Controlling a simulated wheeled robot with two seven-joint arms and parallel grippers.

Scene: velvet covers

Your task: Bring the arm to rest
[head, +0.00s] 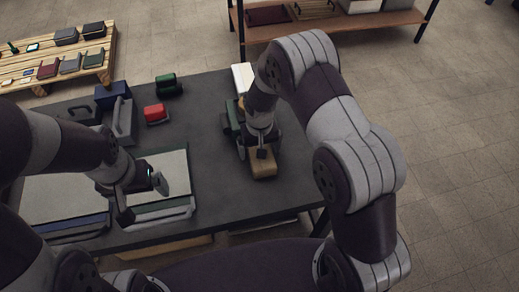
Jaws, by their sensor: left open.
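My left gripper (143,199) is open, with its two fingers spread apart. It hangs over the near left part of the dark table, above a pale flat panel (172,165), and nothing shows between its fingers. My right gripper (260,147) points down over the middle of the table. It is beside or above a tan box (263,167), and its fingers partly cover the box. Whether it touches or grips the box cannot be told. My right arm arches up from the lower right.
The dark table (205,105) also bears a red case (155,113), a green case (168,85), a blue box (112,95) and a white box (243,77). A wooden pallet (15,70) with several cases stands at upper left. A shelf (350,22) stands behind. The floor at right is clear.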

